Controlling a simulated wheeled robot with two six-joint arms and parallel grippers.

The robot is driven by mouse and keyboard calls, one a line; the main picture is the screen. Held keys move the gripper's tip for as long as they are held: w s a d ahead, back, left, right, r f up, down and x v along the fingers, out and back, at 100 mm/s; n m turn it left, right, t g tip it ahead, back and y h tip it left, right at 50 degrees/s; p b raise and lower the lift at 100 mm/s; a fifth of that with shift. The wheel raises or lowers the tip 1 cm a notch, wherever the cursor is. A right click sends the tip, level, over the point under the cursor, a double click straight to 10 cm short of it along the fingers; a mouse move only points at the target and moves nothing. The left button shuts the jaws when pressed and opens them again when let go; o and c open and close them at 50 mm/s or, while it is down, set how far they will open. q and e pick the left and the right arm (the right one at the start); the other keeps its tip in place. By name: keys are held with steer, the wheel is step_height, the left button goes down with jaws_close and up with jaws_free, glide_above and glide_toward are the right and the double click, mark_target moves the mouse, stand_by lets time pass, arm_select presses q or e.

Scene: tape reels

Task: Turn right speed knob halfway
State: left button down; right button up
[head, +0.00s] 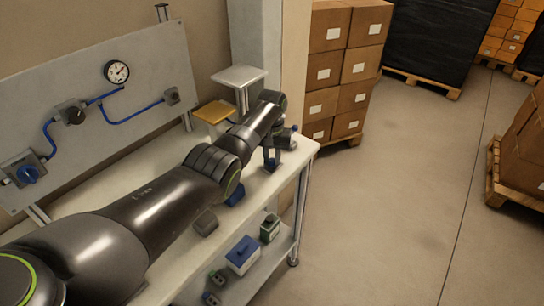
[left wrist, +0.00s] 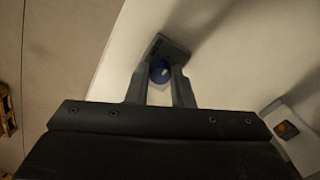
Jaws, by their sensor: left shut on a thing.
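My left gripper (head: 272,156) is at the far right end of the workbench, with its arm reaching over the bench from the left. In the left wrist view its two fingers (left wrist: 160,78) are closed on the sides of a round blue knob (left wrist: 160,70). The knob is in front of a grey block (left wrist: 174,48) on a pale surface. The arm and wrist hide most of the knob in the head view. No speed label can be read on it. My right gripper is in neither view.
A grey panel (head: 140,72) behind the bench carries a gauge (head: 117,71), blue hoses, a dark knob (head: 72,113) and a blue knob (head: 29,173). A yellow-topped stand (head: 214,111) is behind the arm. Small boxes (head: 242,254) sit on the lower shelf.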

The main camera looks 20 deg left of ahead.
arm_select(q)
steer(key=m, duration=0.3)
steer(key=shift+r+p, duration=0.1)
steer(key=shift+p, duration=0.25)
steer(key=m, duration=0.4)
steer(key=shift+m+p, duration=0.3)
steer(key=shift+m, duration=0.1)
steer(key=m, duration=0.8)
steer(key=shift+w, duration=0.1)
steer(key=shift+m, duration=0.4)
steer(key=c, duration=1.3)
jaws_free()
